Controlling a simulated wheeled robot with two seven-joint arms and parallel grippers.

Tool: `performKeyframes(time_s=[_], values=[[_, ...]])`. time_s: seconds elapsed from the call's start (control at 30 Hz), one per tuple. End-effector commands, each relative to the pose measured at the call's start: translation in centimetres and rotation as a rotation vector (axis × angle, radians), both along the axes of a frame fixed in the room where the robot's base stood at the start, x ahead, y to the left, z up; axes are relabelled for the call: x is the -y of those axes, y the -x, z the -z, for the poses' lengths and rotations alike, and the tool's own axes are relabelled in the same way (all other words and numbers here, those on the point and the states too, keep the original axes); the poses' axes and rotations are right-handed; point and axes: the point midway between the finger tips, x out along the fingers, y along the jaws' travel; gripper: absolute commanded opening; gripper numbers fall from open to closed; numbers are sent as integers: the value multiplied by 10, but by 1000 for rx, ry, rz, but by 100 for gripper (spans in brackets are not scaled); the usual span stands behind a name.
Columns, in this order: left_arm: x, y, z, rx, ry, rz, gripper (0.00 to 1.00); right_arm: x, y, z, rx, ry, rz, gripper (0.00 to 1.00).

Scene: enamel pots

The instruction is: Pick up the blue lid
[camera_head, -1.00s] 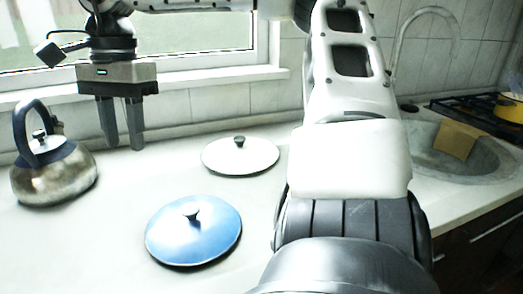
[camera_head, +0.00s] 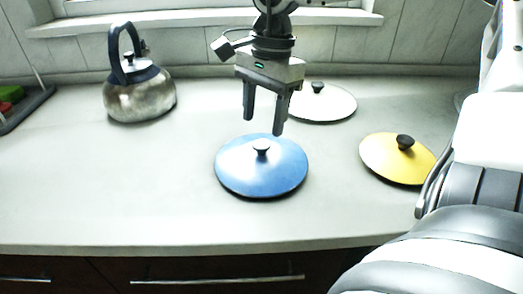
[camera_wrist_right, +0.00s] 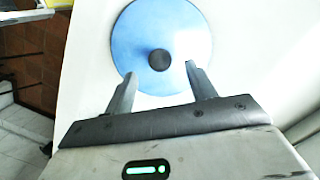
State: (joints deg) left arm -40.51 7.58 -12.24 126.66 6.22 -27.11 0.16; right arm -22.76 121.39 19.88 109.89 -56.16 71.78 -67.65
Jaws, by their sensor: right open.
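The blue lid (camera_head: 262,178) lies flat on the white counter with its dark knob (camera_head: 261,146) up, in the middle of the head view. My right gripper (camera_head: 263,128) is open and empty, pointing down above the lid's far part, with its fingertips near the knob in the picture. In the right wrist view the blue lid (camera_wrist_right: 150,30) is ahead of the gripper (camera_wrist_right: 160,78), and the knob lies between and just beyond the two fingertips. The fingers appear apart from the knob. My left gripper is not in view.
A white lid (camera_head: 330,104) lies behind the gripper, and a yellow lid (camera_head: 390,165) lies to the right. A metal kettle (camera_head: 140,97) stands at the back left. A dark tray (camera_head: 32,108) is at the far left. The counter (camera_head: 110,185) is clear at front left.

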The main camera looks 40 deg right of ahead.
Motion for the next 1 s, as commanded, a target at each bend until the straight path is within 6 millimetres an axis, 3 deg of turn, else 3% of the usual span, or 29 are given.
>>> performKeyframes(time_s=[0.3,0.63,0.8,1.0], values=[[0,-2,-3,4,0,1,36,-3,1,43,-6,0,0,56],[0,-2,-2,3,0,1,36,-4,1,51,-1,0,1,56],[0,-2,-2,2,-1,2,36,-4,1,50,-1,0,1,11],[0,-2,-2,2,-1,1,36,-4,0,50,0,0,0,11]])
